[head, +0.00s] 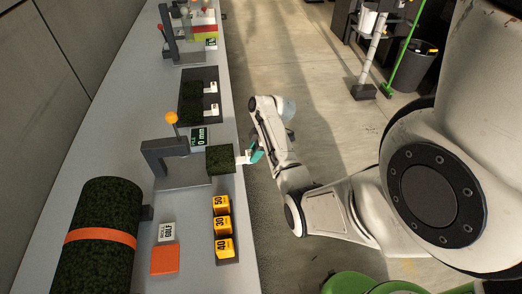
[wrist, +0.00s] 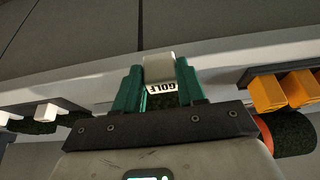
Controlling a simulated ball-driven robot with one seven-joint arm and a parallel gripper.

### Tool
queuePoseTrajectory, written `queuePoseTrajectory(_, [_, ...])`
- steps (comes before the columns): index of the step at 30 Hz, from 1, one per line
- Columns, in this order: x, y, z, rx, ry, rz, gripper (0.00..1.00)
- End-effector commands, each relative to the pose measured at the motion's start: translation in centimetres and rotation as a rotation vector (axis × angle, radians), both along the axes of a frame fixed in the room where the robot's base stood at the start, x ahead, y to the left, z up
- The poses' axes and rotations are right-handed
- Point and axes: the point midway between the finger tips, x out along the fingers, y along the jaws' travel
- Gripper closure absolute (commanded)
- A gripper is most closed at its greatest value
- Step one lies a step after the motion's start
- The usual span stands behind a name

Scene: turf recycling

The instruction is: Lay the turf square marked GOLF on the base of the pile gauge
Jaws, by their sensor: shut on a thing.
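The pile gauge (head: 165,150) stands on the bench, a grey frame with an orange-knobbed lever and a flat grey base (head: 183,176). Its display (head: 199,138) reads 0 mm. The dark green turf square (head: 220,160) is at the right end of the base; I cannot tell whether it touches the base. Its white tag reads GOLF in the wrist view (wrist: 162,88). My gripper (head: 256,153) is shut on the tag, with teal fingers on either side of it in the wrist view (wrist: 159,90). The turf is mostly hidden in the wrist view.
A dark tray (head: 186,118) behind the gauge holds turf squares with white tags. In front are a turf roll (head: 100,220) with an orange band, a ROLL GOLF card (head: 166,232), an orange block (head: 165,260) and yellow numbered blocks (head: 222,226). Floor lies right of the bench.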

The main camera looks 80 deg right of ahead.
Motion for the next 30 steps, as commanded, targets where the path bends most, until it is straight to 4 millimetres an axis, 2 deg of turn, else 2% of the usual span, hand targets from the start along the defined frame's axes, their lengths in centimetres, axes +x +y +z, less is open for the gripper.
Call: queuePoseTrajectory(30, [8.6,3.6,0.0,-0.001,0.0,0.003,1.0])
